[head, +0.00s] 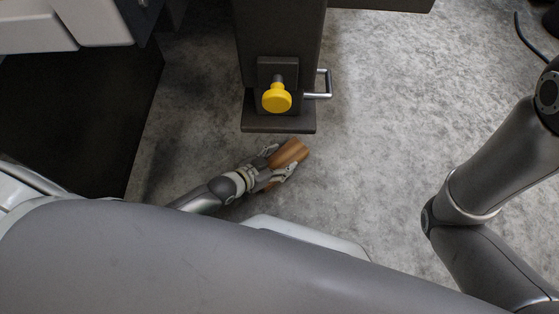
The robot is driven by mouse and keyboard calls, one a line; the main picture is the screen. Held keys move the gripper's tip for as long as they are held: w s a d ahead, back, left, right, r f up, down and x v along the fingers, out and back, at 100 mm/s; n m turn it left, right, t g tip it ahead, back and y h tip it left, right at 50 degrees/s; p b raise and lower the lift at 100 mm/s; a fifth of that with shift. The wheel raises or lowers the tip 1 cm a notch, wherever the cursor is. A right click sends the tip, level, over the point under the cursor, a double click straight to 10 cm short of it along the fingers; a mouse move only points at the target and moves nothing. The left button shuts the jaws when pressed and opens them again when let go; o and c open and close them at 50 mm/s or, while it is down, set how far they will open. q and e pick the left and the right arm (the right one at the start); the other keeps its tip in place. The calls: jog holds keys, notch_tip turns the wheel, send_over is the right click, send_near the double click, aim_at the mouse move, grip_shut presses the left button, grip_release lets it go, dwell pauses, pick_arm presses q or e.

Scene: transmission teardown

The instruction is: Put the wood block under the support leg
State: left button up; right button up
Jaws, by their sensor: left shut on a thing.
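The wood block (291,151) is light brown and sits between the fingers of my left gripper (279,164). My left gripper is shut on it, low near the grey floor, just in front of the support leg. The support leg (281,35) is a dark upright post with a flat foot (278,125) at its lower end and a yellow knob (276,98) on its front. The block appears below the foot in the picture, apart from it. The gap under the foot is hidden from above. My right arm shows at the right, but its gripper is out of view.
A metal handle (320,84) sticks out from the right side of the leg. A dark panel (75,110) stands at the left. A black cable (532,38) lies at the upper right. The grey floor (385,130) right of the leg is clear.

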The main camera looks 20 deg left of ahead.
pick_arm(q)
jog(key=shift+r, duration=0.1)
jog(key=o, duration=1.3)
jog(key=shift+f, duration=0.2)
